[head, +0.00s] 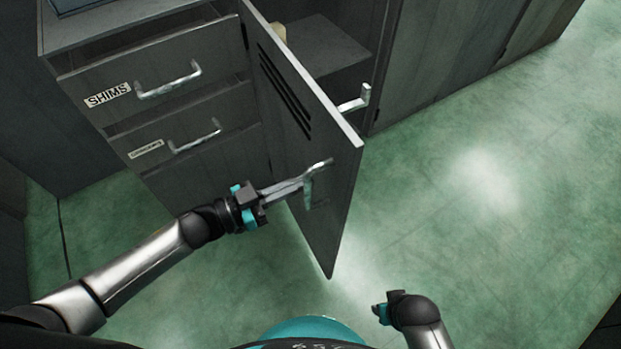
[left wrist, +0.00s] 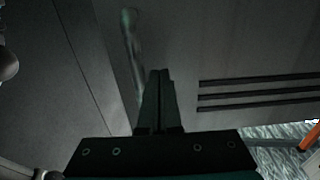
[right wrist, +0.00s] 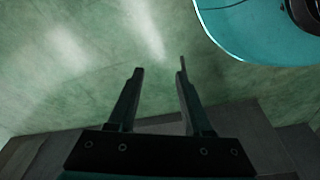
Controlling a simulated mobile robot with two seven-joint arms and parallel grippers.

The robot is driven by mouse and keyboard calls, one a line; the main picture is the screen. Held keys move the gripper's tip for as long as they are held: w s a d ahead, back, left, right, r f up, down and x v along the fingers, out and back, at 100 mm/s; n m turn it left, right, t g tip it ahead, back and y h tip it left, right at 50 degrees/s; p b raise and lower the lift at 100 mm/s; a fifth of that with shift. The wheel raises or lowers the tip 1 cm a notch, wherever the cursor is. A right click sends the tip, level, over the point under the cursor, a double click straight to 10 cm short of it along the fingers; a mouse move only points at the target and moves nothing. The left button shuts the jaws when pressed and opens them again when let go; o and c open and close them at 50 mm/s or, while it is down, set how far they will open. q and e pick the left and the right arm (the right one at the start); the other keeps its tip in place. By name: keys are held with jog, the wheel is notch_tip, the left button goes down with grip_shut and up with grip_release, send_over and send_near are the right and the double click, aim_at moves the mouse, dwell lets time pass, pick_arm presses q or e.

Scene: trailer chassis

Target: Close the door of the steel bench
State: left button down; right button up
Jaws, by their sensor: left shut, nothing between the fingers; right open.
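The steel bench (head: 105,28) is a dark grey cabinet at the upper left of the head view. Its door (head: 285,130) stands open, swung outward, with the slotted outer face and a metal handle (head: 318,175) towards my left arm. My left gripper (head: 303,183) is shut and empty at the door's outer face, close beside the handle; I cannot tell if they touch. The left wrist view shows its closed fingers (left wrist: 160,75) and the blurred handle (left wrist: 132,50) just left of them. My right gripper (head: 378,311) is open and empty, low over the floor, away from the door.
Two drawers with handles, the upper labelled SHIMS (head: 108,94), stand slightly out left of the door. The open compartment (head: 320,48) shows behind the door, with a pale object (head: 279,32) inside. Green floor (head: 470,190) is clear to the right.

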aim_at(325, 173)
pick_arm(q)
jog(key=shift+b+x, duration=0.3)
jog(key=shift+x, duration=1.1)
pick_arm(e)
jog(key=shift+w+a+r, duration=0.15)
jog(key=shift+r, duration=0.3)
jog(key=shift+w+a+r, duration=0.1)
jog(key=shift+a+r, duration=0.05)
jog(key=shift+r, duration=0.25)
pick_arm(q)
jog(key=shift+w+d, duration=0.1)
